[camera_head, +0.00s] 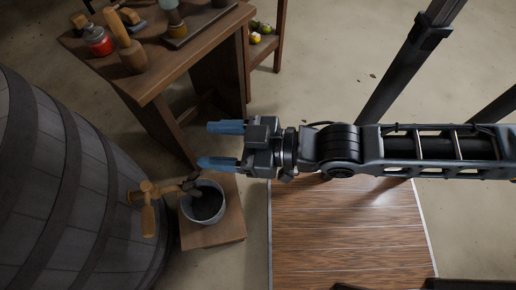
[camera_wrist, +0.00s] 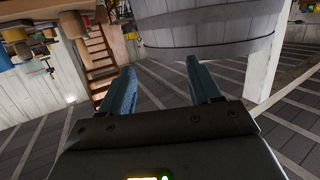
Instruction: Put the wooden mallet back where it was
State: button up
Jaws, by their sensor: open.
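What looks like the wooden mallet (camera_head: 131,56) stands on its head on the wooden table (camera_head: 185,61) at the upper left in the head view, its handle pointing up and to the left. It is near the table's front edge. My gripper (camera_head: 210,145) is open and empty, to the right of and below the mallet in the picture, apart from it. Its blue fingers point left. In the wrist view my gripper (camera_wrist: 157,75) shows spread fingers with nothing between them.
A large barrel (camera_head: 90,190) with a wooden-handled tap (camera_head: 148,212) fills the left. A bucket (camera_head: 188,209) stands under the tap on a wooden block (camera_head: 222,235). A red jar (camera_head: 97,41) and other items share the table.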

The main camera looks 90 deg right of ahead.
jog(key=s+a+r+n+y, duration=0.1)
jog(key=s+a+r+y, duration=0.1)
jog(key=s+a+r, duration=0.2)
jog(key=s, duration=0.3)
jog(key=shift+r+g, duration=0.2)
jog(key=shift+g, duration=0.2)
